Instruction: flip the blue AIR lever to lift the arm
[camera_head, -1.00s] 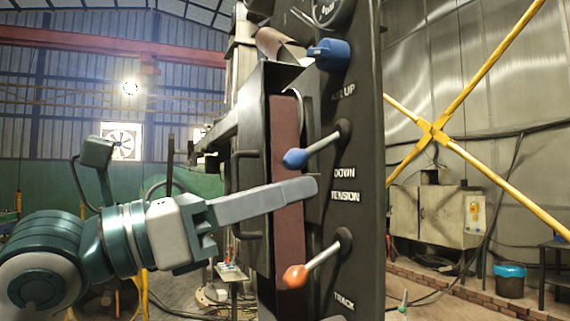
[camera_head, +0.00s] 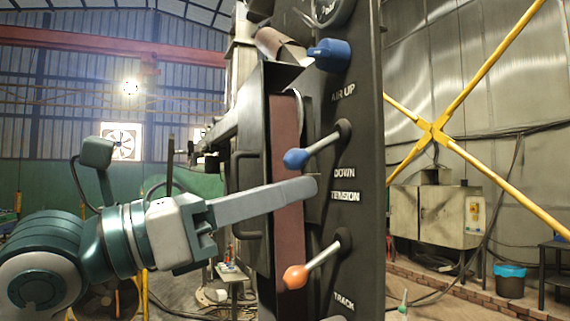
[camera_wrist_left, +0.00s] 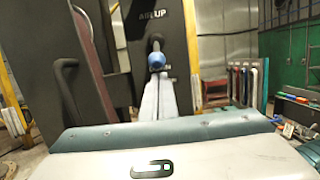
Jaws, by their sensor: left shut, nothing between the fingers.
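The blue AIR lever (camera_head: 314,147) sticks out from the black panel (camera_head: 362,120) in the head view, its ball end pointing left and slightly down, between the AIR UP and DOWN labels. My left gripper (camera_head: 312,187) is shut and empty, its fingertips just below the blue lever, near the DOWN and TENSION labels. In the head view a small gap shows between the fingers and the blue ball. In the left wrist view the blue ball (camera_wrist_left: 156,61) appears just beyond the fingertips (camera_wrist_left: 158,82); contact cannot be told there. My right gripper is not in view.
An orange-tipped TRACK lever (camera_head: 312,265) sits below on the same panel. A blue knob (camera_head: 329,54) is above. A brown belt (camera_head: 287,160) runs upright behind my left fingers. A black handle (camera_head: 247,190) stands left of the belt.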

